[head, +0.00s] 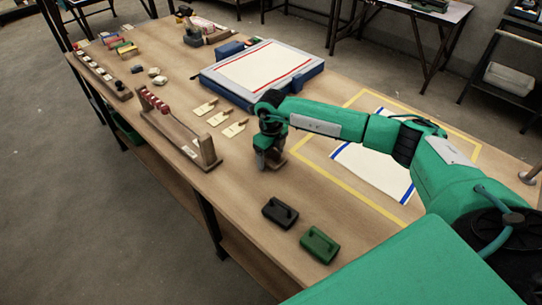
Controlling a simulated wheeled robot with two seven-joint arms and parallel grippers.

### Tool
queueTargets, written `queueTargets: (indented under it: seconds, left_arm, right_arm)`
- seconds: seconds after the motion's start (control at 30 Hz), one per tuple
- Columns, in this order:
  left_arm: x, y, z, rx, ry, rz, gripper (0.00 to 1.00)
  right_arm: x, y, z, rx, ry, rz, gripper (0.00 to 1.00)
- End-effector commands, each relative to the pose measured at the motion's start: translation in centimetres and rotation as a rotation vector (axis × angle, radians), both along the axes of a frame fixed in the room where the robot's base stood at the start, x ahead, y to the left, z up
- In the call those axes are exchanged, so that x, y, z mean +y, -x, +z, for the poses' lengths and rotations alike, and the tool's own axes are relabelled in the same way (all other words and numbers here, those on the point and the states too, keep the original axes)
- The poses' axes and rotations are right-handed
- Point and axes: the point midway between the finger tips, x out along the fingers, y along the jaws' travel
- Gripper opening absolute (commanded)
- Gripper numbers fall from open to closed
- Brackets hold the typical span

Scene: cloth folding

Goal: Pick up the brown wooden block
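My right gripper (268,162) points down at the table, near the middle of the picture, with its arm coming in from the right. A small brown wooden block (280,156) shows at its fingertips, partly hidden behind the fingers. The block seems to stand on the table. I cannot tell whether the fingers are closed on it or only around or beside it. My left gripper is not in view.
Black (280,212) and green (320,244) handled blocks lie nearer. A wooden rack (180,135) stands to the left, with pale tags (219,118) between. A blue-edged board (262,70) lies behind. A white cloth (375,172) lies inside a yellow taped outline, right.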

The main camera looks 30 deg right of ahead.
Motion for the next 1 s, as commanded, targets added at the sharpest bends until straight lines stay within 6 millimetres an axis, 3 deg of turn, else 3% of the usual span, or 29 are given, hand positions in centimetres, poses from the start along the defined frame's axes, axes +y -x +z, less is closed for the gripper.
queueTargets:
  seconds: [0.03,0.23,0.27,0.67,0.87,1.0]
  left_arm:
    - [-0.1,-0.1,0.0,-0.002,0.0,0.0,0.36]
    - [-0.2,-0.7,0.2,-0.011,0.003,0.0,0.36]
    - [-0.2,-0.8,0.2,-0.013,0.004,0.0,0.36]
    - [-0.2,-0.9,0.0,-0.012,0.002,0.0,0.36]
    - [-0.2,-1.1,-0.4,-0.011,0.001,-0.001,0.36]
    - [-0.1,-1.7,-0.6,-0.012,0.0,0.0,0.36]
  right_arm:
    - [0.0,0.0,0.0,0.0,0.0,0.0,0.66]
    - [0.0,0.0,0.0,0.0,0.0,0.0,0.27]
    - [0.0,0.0,0.1,-0.001,0.0,0.0,0.26]
    - [0.0,-0.1,1.1,-0.002,0.0,0.0,0.25]
    - [0.0,-0.2,4.3,-0.005,-0.001,0.0,0.25]
    - [0.0,-0.2,7.8,-0.006,0.0,0.001,0.25]
